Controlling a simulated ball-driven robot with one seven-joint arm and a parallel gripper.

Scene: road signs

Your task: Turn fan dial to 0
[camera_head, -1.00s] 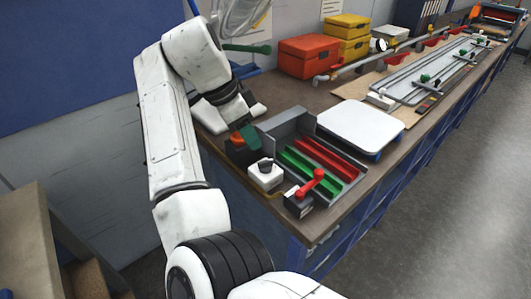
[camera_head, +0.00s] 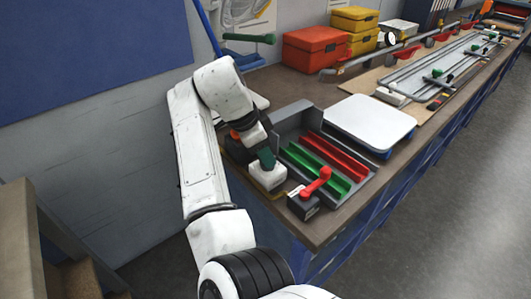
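A small white box (camera_head: 268,179) sits near the left front edge of the workbench. I take it to be the base of the fan dial. My gripper (camera_head: 266,160) points down with its green fingertips right at the top of this box. The fingertips cover the dark knob on it, so the dial's setting is hidden. The fingers are too small in this view to tell whether they are open, or shut on the knob.
A dark box with a red lever (camera_head: 317,181) stands close to the right of the white box. Behind it a grey tray (camera_head: 290,124) holds green and red channels. A white plate (camera_head: 370,123) lies further right. Orange and yellow cases stand against the wall.

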